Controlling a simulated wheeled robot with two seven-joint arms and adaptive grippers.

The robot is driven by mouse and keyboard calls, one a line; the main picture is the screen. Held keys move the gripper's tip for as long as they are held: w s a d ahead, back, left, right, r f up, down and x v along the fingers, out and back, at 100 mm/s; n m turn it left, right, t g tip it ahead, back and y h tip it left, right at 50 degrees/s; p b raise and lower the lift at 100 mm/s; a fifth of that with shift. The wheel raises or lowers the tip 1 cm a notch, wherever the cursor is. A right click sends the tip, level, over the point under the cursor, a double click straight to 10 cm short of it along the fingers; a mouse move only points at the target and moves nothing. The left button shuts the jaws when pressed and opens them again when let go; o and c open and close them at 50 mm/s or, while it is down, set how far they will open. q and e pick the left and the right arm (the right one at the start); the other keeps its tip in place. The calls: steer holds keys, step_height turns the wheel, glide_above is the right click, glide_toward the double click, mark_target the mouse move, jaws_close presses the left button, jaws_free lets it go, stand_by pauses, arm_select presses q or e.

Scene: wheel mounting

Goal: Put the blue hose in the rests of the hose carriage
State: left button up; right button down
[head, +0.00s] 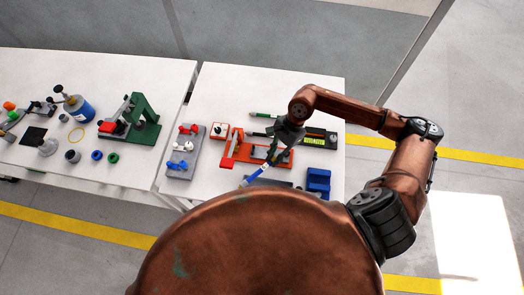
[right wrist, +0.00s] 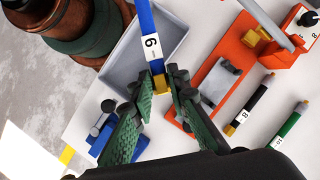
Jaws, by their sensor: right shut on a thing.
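The blue hose (right wrist: 145,18), with a white band marked 6 and a gold end, is held by that end between the green-padded fingers of my right gripper (right wrist: 163,82). In the head view the blue hose (head: 258,174) slants down and left from my right gripper (head: 280,150). An orange base with a grey cradle (right wrist: 220,84), apparently the hose carriage, lies right of the fingers in the wrist view; it also shows in the head view (head: 229,160). The hose is above a grey tray (right wrist: 119,72) and apart from the cradle. My left gripper is out of view.
A black hose (right wrist: 257,99) and a green hose (right wrist: 293,124) lie right of the orange base. A blue fixture (head: 318,181) stands at the table's right. A grey panel with red and white parts (head: 178,170) is at the left. Another table stands further left.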

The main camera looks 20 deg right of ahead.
steer(key=s+a+m+t+p, duration=0.15)
steer(key=s+m+t, duration=0.25)
steer(key=m, duration=0.6)
steer(key=w+d+f, duration=0.2)
steer(key=w+f, duration=0.1)
steer(key=w+d+f+p, duration=0.1)
steer(key=w+d+f, duration=0.2)
steer(key=w, duration=0.1)
steer(key=w+d+f, duration=0.2)
steer(key=w, duration=0.1)
steer(key=shift+w+d+f, duration=0.2)
steer(key=shift+d+f, duration=0.1)
steer(key=shift+f, duration=0.1)
steer(key=shift+w+d+f, duration=0.1)
steer(key=shift+w+f, duration=0.05)
steer(key=shift+f, duration=0.05)
steer(key=f, duration=0.1)
steer(key=f+p, duration=0.1)
steer(key=f, duration=0.1)
steer(key=shift+w+d, duration=0.1)
steer(key=shift+w, duration=0.1)
steer(key=shift+f, duration=0.3)
steer(key=shift+f, duration=0.15)
